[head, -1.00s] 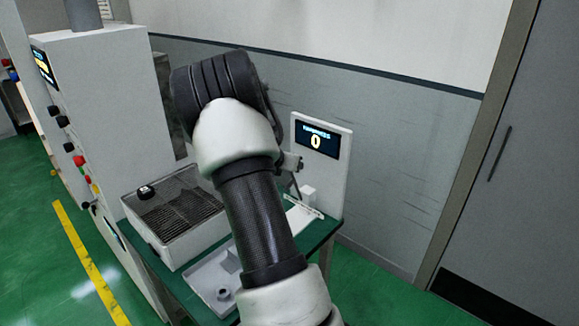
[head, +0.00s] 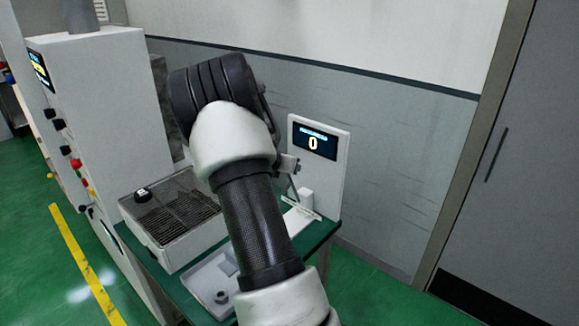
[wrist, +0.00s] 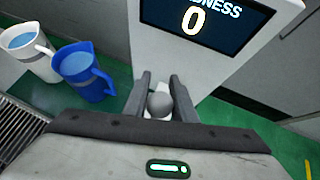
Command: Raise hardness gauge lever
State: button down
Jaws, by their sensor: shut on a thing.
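The hardness gauge (head: 316,142) is a white upright panel with a dark screen reading 0. It stands at the right end of the green table, and its screen also shows at the top of the wrist view (wrist: 205,22). The lever's round grey knob (wrist: 159,104) sits between the fingers of my gripper (wrist: 161,100), which is shut on it. The lever's shaft below the knob is mostly hidden. In the head view my arm covers much of the gauge's left side and most of my gripper.
A grated tray box (head: 170,215) and a shallow white tray (head: 208,285) stand on the green table (head: 318,238). The wrist view shows a blue jug (wrist: 84,70) and a white jug (wrist: 25,50) left of the gripper. A wall stands behind.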

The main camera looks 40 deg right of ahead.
jog(key=shift+s+f, duration=0.3)
jog(key=shift+f, duration=0.2)
jog(key=c, duration=1.7)
grip_release()
jog(key=shift+o, duration=1.2)
jog(key=shift+w+d, duration=0.1)
jog(key=shift+d, duration=0.1)
jog(key=v, duration=1.7)
jog(key=shift+a+r, duration=0.25)
jog(key=shift+r, duration=0.1)
jog(key=shift+c, duration=0.3)
